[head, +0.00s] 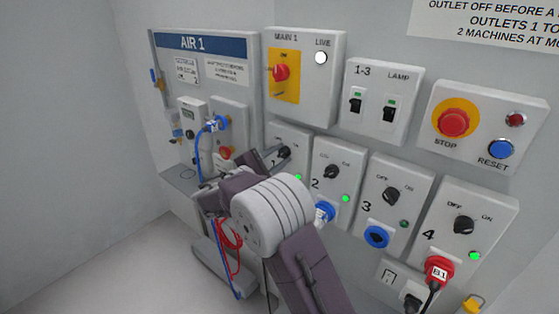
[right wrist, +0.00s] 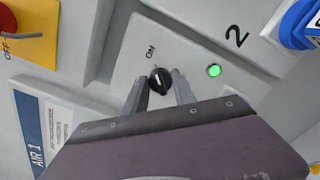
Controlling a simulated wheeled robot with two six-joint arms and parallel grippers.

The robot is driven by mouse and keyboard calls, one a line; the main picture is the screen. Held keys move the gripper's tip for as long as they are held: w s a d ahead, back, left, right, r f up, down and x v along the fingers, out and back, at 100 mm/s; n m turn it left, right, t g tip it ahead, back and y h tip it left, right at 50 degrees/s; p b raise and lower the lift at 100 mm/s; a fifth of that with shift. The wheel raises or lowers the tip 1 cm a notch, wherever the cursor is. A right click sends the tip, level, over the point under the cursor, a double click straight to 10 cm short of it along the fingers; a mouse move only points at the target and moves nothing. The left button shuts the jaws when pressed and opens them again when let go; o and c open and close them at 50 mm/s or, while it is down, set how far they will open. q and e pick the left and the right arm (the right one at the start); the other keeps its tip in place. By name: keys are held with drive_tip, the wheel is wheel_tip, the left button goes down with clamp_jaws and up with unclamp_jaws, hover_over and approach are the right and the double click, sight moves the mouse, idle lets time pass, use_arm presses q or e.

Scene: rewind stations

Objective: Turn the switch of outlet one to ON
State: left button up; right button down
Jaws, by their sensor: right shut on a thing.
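Outlet one's panel (head: 290,136) is partly hidden behind my right arm in the head view. Its black rotary switch (head: 285,152) sits near the top of the panel, and its lamp (head: 298,177) glows green. My right gripper (head: 277,157) is at this switch. In the right wrist view, the black knob (right wrist: 160,81) sits between the two grey fingertips, which are shut on it. The ON label (right wrist: 150,52) is beside the knob, and the lit green lamp (right wrist: 214,70) is clear of the fingers. The OFF label is hidden. My left gripper is not in view.
Outlet two's panel (head: 350,160) is right beside my wrist, with a blue plug (head: 323,212) below its switch. Outlet three (head: 398,180) and outlet four (head: 490,205) are farther right. The MAIN 1 box (head: 325,85) is above. A blue hose and red cable hang at left.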

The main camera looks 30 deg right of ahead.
drive_tip(key=shift+f, duration=0.15)
drive_tip(key=c, duration=1)
unclamp_jaws()
drive_tip(key=v, duration=0.9)
